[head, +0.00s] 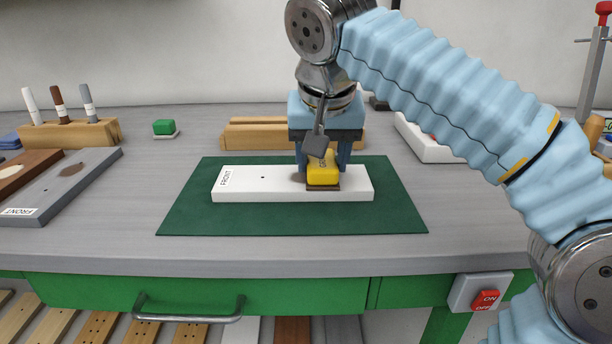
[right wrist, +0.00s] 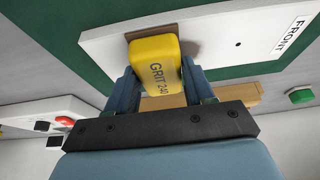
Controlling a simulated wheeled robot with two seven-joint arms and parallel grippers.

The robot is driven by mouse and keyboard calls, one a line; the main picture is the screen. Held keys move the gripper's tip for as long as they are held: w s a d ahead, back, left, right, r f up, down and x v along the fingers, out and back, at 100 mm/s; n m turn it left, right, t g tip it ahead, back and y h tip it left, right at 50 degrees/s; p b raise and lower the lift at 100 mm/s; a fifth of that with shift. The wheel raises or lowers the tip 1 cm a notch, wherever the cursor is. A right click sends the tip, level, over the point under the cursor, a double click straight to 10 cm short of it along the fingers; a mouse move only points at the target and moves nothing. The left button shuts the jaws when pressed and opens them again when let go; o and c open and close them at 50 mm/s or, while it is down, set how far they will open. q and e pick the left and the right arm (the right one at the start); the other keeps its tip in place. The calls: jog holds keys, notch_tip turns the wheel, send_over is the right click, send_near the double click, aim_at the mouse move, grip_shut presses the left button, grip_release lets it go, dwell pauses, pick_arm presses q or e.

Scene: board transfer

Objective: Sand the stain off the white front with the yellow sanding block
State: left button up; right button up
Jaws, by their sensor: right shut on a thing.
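The white front (head: 245,186) lies flat on the green mat (head: 190,218), with its FRONT label at the left end. It also shows in the right wrist view (right wrist: 220,40). My right gripper (head: 324,168) is shut on the yellow sanding block (head: 323,173), marked GRIT 240 in the right wrist view (right wrist: 155,65). The block's brown underside is down at the white front's right part and looks to be touching it. A brownish stain (head: 298,178) shows just left of the block; the block and gripper hide the rest. My left gripper is not in view.
A grey front (head: 85,180) with a dark stain and a brown front lie at the left. A wooden holder with several markers (head: 68,133), a green-topped block (head: 164,128) and a wooden rack (head: 250,136) stand behind.

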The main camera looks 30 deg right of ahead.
aim_at(301, 180)
jog(key=shift+w+a+f+p, duration=0.1)
jog(key=shift+w+a, duration=0.15)
jog(key=shift+a, duration=0.2)
jog(key=shift+w+a+p, duration=0.15)
jog(key=shift+w+a, duration=0.15)
jog(key=shift+a, duration=0.2)
jog(key=shift+w+a+f+p, duration=0.1)
jog(key=shift+w+a, duration=0.15)
jog(key=shift+a, duration=0.2)
jog(key=shift+w+a+r+p, duration=0.1)
jog(key=shift+w+a+p, duration=0.35)
jog(key=shift+a, duration=0.25)
jog(key=shift+s+d+r, duration=0.1)
jog(key=shift+s+d, duration=0.3)
jog(key=shift+d, duration=0.35)
jog(key=shift+s+d+f+b, duration=0.1)
jog(key=shift+s+d+b, duration=0.1)
jog(key=shift+s+d, duration=0.35)
jog(key=shift+s+d+f+b, duration=0.15)
jog(key=shift+s+d, duration=0.15)
jog(key=shift+d, duration=0.45)
jog(key=shift+w+a+r, duration=0.15)
jog(key=shift+a, duration=0.1)
jog(key=shift+w+a+r+p, duration=0.1)
jog(key=shift+w+a+p, duration=0.6)
jog(key=shift+a, duration=0.35)
jog(key=shift+w+a, duration=0.45)
jog(key=shift+a, duration=0.3)
